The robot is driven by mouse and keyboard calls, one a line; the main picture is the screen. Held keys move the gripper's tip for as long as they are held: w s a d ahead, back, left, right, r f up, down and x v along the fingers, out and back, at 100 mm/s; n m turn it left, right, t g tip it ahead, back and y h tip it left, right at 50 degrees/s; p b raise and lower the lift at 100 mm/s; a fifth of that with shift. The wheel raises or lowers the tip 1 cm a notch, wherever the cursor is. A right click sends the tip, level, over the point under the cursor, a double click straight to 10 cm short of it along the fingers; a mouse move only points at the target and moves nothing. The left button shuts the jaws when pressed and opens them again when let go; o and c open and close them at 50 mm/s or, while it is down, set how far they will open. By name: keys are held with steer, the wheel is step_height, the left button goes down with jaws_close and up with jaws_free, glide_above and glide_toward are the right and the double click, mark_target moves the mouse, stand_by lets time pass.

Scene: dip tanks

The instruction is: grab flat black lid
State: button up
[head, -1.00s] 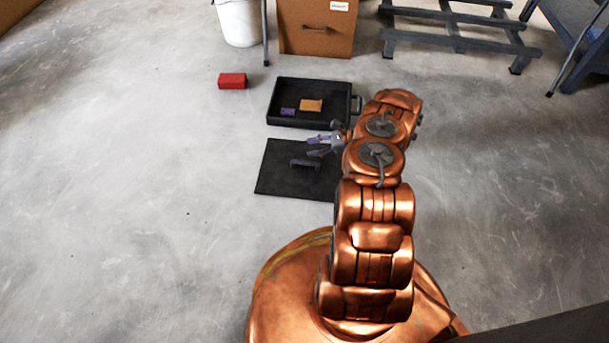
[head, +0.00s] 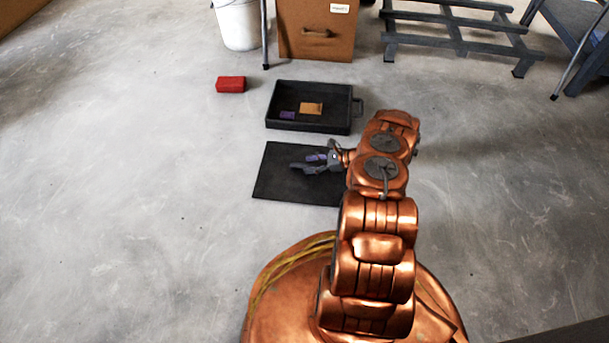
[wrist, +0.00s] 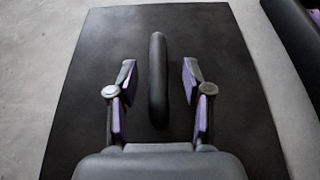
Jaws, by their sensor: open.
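The flat black lid (head: 285,185) lies on the concrete floor in the head view, in front of the black tray. It fills most of the wrist view (wrist: 95,70). A dark raised handle (wrist: 157,75) stands at its middle. My gripper (wrist: 160,80) is open above the lid, with one finger on each side of the handle and a gap to each. In the head view my gripper (head: 304,164) covers the handle. The lid's right edge is partly behind my arm.
A black open tray (head: 310,126) with an orange block (head: 311,108) and a purple block (head: 287,115) lies behind the lid. A red block (head: 230,84) sits left of it. A white bucket (head: 238,25), cardboard box (head: 316,30) and grey rack (head: 455,30) stand farther back. The left floor is clear.

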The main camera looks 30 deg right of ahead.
steer(key=x, duration=0.2)
steer(key=shift+w+a+f+b, duration=0.15)
steer(key=shift+a+b, duration=0.15)
steer(key=shift+b, duration=0.1)
jaws_close()
